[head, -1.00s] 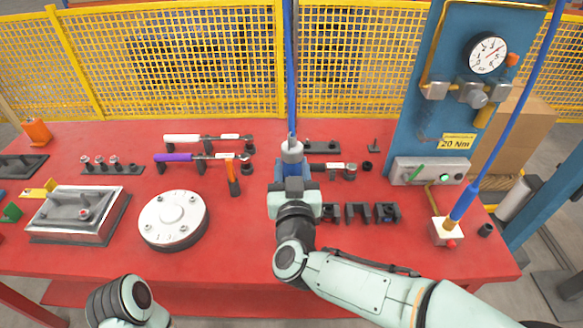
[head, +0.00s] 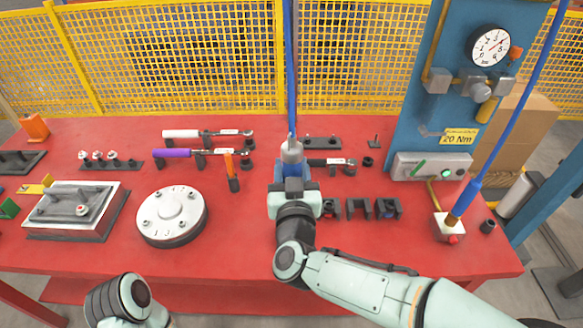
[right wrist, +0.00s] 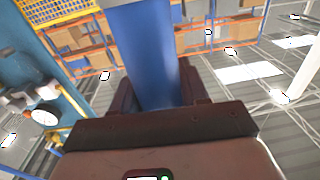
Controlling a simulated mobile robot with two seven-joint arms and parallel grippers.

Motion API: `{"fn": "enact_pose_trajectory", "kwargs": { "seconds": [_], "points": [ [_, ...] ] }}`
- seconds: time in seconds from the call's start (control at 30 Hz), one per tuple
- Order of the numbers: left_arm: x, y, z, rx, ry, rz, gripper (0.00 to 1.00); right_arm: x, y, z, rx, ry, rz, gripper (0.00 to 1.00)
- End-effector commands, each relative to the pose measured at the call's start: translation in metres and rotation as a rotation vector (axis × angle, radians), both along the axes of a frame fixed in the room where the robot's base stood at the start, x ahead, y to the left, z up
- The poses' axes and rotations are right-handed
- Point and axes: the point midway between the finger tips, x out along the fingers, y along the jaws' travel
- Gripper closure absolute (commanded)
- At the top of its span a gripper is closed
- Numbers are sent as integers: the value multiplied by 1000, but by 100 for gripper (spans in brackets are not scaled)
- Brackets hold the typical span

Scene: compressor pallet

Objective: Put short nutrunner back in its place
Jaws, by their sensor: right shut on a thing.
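My right gripper (head: 293,186) is over the middle of the red table, shut on the short nutrunner (head: 291,152). The nutrunner looks upright, with a grey top and a blue body, under a blue hose that runs straight up. In the right wrist view, its blue body (right wrist: 152,72) stands between the dark fingers. My gripper and wrist hide its lower end, so I cannot tell whether it touches anything. My left gripper is out of view; only part of that arm shows at lower left.
Ratchet wrenches, one with a purple handle (head: 172,153), lie at the back. A round flange (head: 172,215) and a metal block (head: 72,212) stand at left. A second blue hose (head: 500,130) hangs at right, near a blue gauge panel (head: 414,100). The front strip is mostly clear.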

Motion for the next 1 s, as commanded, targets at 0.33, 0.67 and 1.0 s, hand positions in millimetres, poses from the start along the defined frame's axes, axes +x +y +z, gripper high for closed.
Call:
{"fn": "enact_pose_trajectory", "kwargs": {
  "seconds": [0.33,0.67,1.0],
  "points": [
    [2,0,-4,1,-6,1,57,0,0,-3,2,-8,0,53],
    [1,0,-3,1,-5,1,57,0,0,-8,-2,5,0,26],
    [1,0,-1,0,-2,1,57,-40,-2,-5,0,-1,3,26]
  ]
}}
